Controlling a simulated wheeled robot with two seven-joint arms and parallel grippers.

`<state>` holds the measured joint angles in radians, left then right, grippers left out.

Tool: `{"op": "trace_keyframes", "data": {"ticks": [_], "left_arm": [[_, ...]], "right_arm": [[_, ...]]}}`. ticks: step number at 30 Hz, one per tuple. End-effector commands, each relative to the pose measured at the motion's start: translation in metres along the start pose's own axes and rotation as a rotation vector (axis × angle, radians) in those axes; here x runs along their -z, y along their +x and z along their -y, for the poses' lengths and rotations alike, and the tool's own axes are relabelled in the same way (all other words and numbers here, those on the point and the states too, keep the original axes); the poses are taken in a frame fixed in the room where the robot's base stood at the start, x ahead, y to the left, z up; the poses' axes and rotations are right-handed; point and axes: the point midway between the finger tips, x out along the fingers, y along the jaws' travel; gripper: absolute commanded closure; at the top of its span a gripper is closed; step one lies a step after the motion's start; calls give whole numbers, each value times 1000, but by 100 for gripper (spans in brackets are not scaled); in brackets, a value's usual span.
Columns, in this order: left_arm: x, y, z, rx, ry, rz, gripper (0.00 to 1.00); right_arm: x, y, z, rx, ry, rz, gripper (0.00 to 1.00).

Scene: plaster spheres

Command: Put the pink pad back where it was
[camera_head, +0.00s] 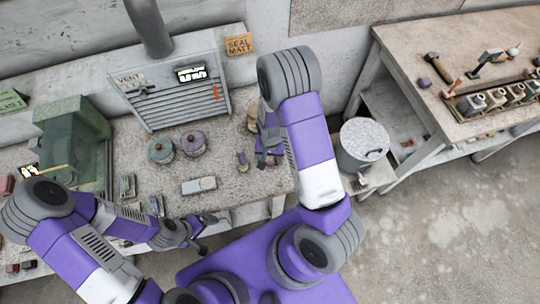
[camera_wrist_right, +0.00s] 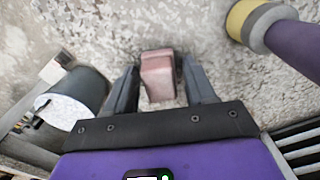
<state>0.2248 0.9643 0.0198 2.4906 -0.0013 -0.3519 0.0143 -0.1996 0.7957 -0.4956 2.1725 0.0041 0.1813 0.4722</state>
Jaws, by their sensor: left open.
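The pink pad (camera_wrist_right: 159,76) is a small dusty-pink block in the right wrist view. It lies between the two dark fingers of my right gripper (camera_wrist_right: 160,72), over a speckled grey surface. Narrow gaps seem to show beside the pad, and I cannot tell whether the fingers press on it. In the head view my right gripper (camera_head: 268,150) is low over the right end of the workbench (camera_head: 225,155), partly hidden by its own arm. My left gripper (camera_head: 195,238) is open and empty near the bench's front edge.
A purple-handled tool with a yellow end (camera_wrist_right: 248,20) lies beside the pad. Two round lidded pots (camera_head: 192,143) and a pale block (camera_head: 199,185) stand mid-bench. A grey vented box (camera_head: 180,92) stands behind. A grey drum (camera_head: 362,143) stands to the right, before a second table (camera_head: 455,60).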

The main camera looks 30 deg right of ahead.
Motion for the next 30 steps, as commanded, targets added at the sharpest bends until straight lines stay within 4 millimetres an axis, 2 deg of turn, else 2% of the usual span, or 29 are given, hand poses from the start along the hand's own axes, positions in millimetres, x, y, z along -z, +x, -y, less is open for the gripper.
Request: {"op": "trace_keyframes", "data": {"ticks": [9, 13, 17, 24, 30], "left_arm": [[0, -1, 0, 0, 0, 0, 0], [0, -5, -2, 0, 0, 0, 0], [0, -7, -3, 0, 0, 0, 0], [-1, -17, -6, 0, 0, 0, 0], [-1, -22, -8, 0, 0, 0, 0]], "right_arm": [[0, -1, 0, 0, 0, 0, 38], [0, -8, 0, 1, 0, -1, 38], [0, -31, 1, 3, -1, -3, 38], [0, -85, 1, 4, -2, -4, 38], [0, -115, 1, 2, -1, -1, 38]]}}
